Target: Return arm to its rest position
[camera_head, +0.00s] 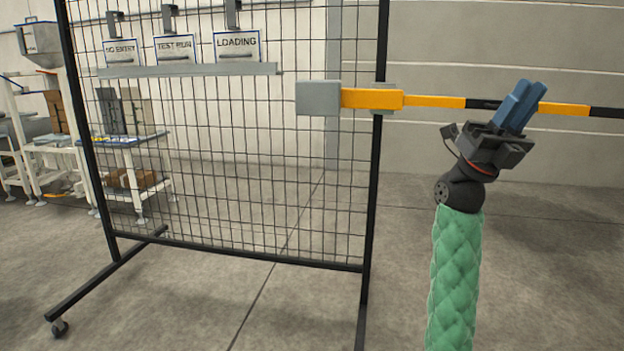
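My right gripper (530,90) is raised at the right of the head view, at the end of my green-sleeved arm. Its two blue fingers point up and to the right and lie close together with nothing visible between them. It shows in front of a yellow and black barrier bar (420,100), covering part of it. I cannot tell the distance between the gripper and the bar. My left gripper and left arm are not in view.
A black wire mesh panel (270,180) on wheeled feet stands at centre left. It carries signs, including a LOADING sign (237,45), on a grey ledge (190,70). A workbench (130,140) stands behind it at left. The floor (560,260) at right is clear.

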